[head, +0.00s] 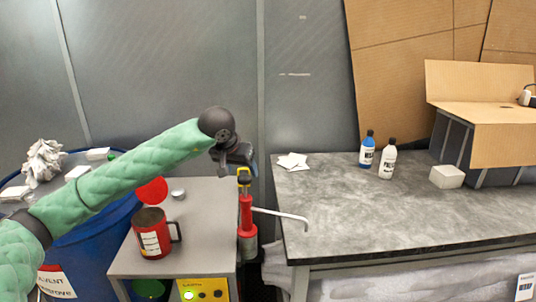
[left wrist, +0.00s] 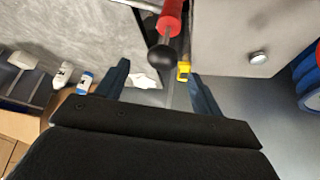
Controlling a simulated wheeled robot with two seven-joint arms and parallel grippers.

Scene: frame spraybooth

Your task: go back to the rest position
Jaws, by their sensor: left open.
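My left arm, in a green quilted sleeve, reaches in from the left of the head view. My left gripper (head: 241,172) is at its end, pointing down above the gap between the small grey table and the long workbench. In the left wrist view the two dark fingers of my left gripper (left wrist: 160,88) stand wide apart. A red pump-like tool (head: 246,215) with a yellow part on top and a pale bent rod stands below the gripper. In the left wrist view its red body (left wrist: 170,20) shows between and beyond the fingers. My right gripper is not in view.
A red can (head: 152,238) and a small metal cap (head: 178,194) stand on the small grey table (head: 215,215). A blue drum (head: 90,255) is at left. The workbench (head: 330,215) holds a blue bottle (head: 367,150), a white bottle (head: 387,162) and a white block (head: 446,177).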

